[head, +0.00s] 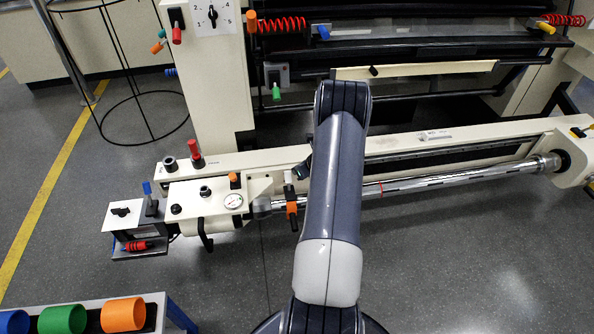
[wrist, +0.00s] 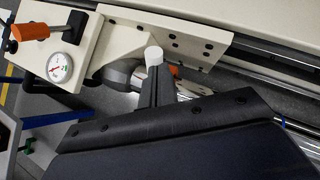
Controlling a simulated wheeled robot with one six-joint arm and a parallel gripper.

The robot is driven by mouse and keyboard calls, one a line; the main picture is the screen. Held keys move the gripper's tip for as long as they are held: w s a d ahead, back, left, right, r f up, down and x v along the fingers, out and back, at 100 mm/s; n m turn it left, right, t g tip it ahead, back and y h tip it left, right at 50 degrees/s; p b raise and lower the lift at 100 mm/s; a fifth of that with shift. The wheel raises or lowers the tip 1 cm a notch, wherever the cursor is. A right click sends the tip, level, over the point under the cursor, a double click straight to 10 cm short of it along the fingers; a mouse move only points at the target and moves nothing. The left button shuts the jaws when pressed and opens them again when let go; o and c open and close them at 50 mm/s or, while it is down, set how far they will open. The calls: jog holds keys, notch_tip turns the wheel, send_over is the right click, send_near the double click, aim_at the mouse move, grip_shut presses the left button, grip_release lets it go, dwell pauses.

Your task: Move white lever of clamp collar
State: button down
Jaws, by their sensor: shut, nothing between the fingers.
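The white lever (wrist: 153,55) shows as a short white cylinder just beyond my fingertips in the wrist view. My gripper (wrist: 155,76) is shut, with nothing between its dark fingers; its tips overlap the lever's lower part in the picture, and I cannot tell whether they touch. An orange part (wrist: 174,71) shows just right of the fingers. In the head view the clamp collar (head: 291,207) sits on the shiny bar (head: 420,183), its orange part hanging down and a small white part (head: 288,188) above it. My arm hides much of the area beside it.
A cream housing (head: 205,198) with a gauge (head: 233,201), knobs and a black hooked handle (head: 206,238) stands left of the collar. The gauge (wrist: 60,67) and an orange-handled lever (wrist: 35,32) show in the wrist view. A cream beam (head: 430,146) runs behind the bar. Open floor lies in front.

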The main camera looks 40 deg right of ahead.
jog(key=s+d+r+p, duration=0.2)
jog(key=s+d+r, duration=0.1)
jog(key=r, duration=0.7)
jog(key=shift+s, duration=0.8)
jog(key=w+a+f+b, duration=0.2)
jog(key=w+f, duration=0.4)
jog(key=f, duration=0.5)
jog(key=shift+a+f+b, duration=0.2)
jog(key=shift+a+b, duration=0.2)
jog(key=shift+a, duration=0.25)
jog(key=shift+w+a, duration=0.1)
